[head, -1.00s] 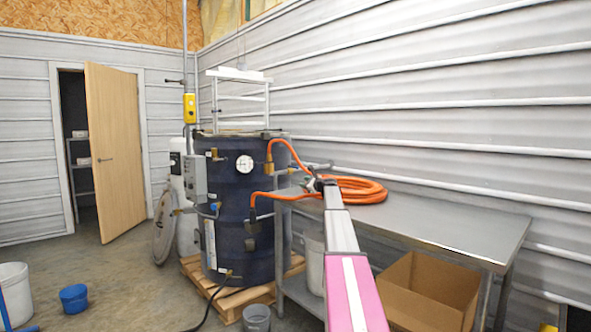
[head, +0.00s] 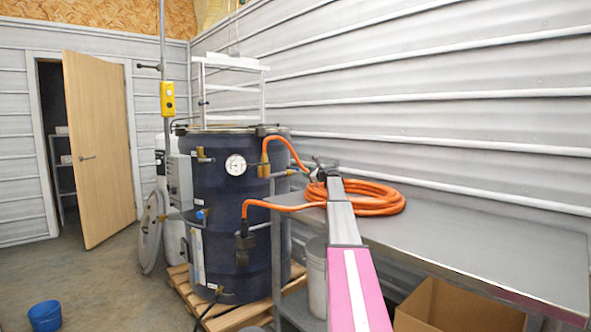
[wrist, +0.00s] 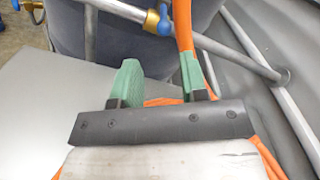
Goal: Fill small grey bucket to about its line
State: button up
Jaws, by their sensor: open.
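The small grey bucket (head: 254,329) shows only as a sliver of rim at the bottom edge of the head view, in front of the pallet. The dark blue drum-shaped hopper (head: 225,180) stands on the pallet, with a dial gauge and several valves. My gripper (wrist: 160,80) is open, its green fingers apart and nothing clearly between them. It is over the steel table, near the orange hose (wrist: 184,28), which passes by the right finger. A blue-handled valve (wrist: 157,20) on a pipe lies ahead of the fingers. The bucket's line and contents are hidden.
The steel table (head: 480,235) holds the coiled orange hose (head: 372,197). A pale bucket (head: 316,280) stands under it, beside a cardboard box (head: 455,308). A blue bucket (head: 45,315) sits on the floor at left. A wooden pallet (head: 235,312) and black cable lie low.

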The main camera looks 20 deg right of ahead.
aim_at(295, 169)
jog(key=shift+w+d, duration=0.1)
jog(key=shift+w, duration=0.5)
jog(key=x, duration=1)
jog(key=shift+w, duration=0.3)
grip_shut()
